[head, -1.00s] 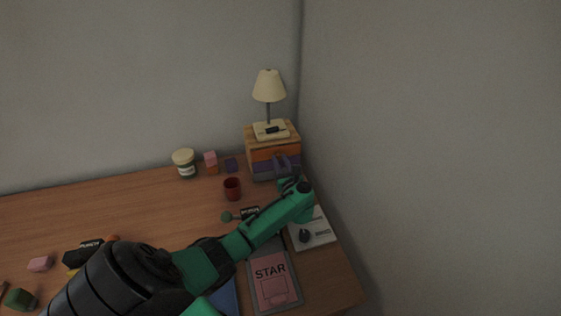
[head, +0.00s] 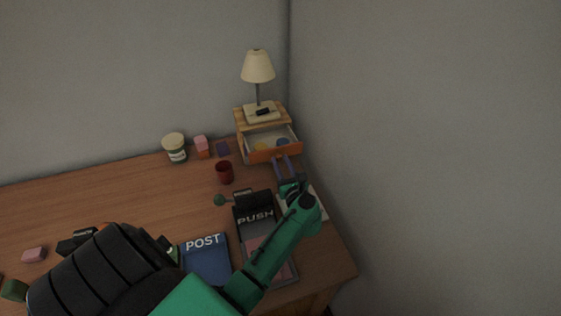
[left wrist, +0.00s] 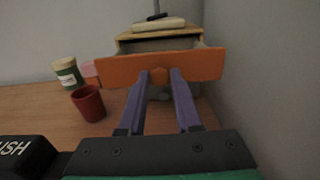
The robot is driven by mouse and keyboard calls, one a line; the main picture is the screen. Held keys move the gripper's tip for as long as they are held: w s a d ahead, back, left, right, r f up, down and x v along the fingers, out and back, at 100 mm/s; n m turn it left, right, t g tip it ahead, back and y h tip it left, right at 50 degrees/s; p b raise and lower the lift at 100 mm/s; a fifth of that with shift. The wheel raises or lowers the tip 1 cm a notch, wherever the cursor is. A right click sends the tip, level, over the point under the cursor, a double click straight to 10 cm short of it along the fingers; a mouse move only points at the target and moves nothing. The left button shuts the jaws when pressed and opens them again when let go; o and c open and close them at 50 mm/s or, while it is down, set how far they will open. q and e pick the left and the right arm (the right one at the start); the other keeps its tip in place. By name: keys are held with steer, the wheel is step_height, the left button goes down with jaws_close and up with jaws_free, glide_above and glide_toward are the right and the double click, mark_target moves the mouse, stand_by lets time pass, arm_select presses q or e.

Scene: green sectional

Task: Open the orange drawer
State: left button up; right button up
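The orange drawer (head: 262,155) is in the small wooden cabinet (head: 243,114) at the back right of the desk. It is pulled out, and its inside shows small yellow and blue items in the head view. In the left wrist view the orange drawer front (left wrist: 205,65) spans the middle, with an orange knob (left wrist: 160,72) at its centre. My right gripper is not in view.
A lamp (head: 258,68) stands on the cabinet. A red cup (head: 224,173), a jar (head: 174,148) and small blocks stand to its left. A black "PUSH" item (head: 256,208) and a blue "POST" book (head: 206,262) lie nearer. A wall is close on the right.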

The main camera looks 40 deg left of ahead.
arm_select(q)
steer(key=shift+o, duration=1.1)
steer(key=v, duration=0.7)
steer(key=shift+d, duration=0.25)
steer(key=shift+s, duration=0.15)
